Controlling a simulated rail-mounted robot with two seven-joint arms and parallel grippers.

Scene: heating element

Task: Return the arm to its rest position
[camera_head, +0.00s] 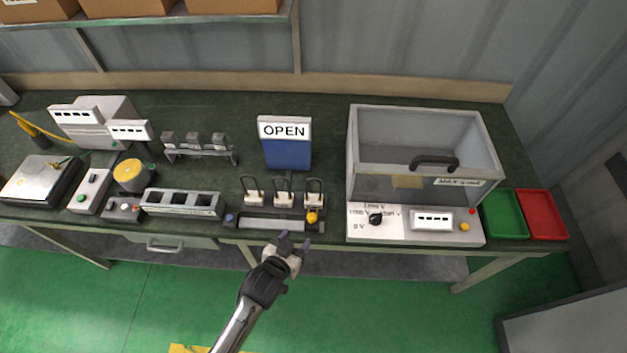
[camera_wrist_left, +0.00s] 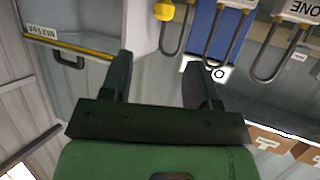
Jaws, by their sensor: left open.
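My left gripper (camera_head: 294,240) is open and empty in front of the workbench's front edge, near its middle. In the left wrist view its two dark fingers (camera_wrist_left: 157,65) stand apart with nothing between them. Behind it on the bench is a row of several wire-loop devices (camera_head: 283,194) with a yellow knob (camera_head: 312,216) at the right end. The knob also shows in the wrist view (camera_wrist_left: 164,11). My left arm reaches up from the bottom of the head view. My right gripper is not in view.
A clear-fronted test box (camera_head: 376,190) with a control panel stands right of the gripper. Green (camera_head: 505,214) and red (camera_head: 540,212) trays lie beside it. A blue OPEN sign (camera_head: 287,153) stands behind the loops. Instruments fill the bench's left.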

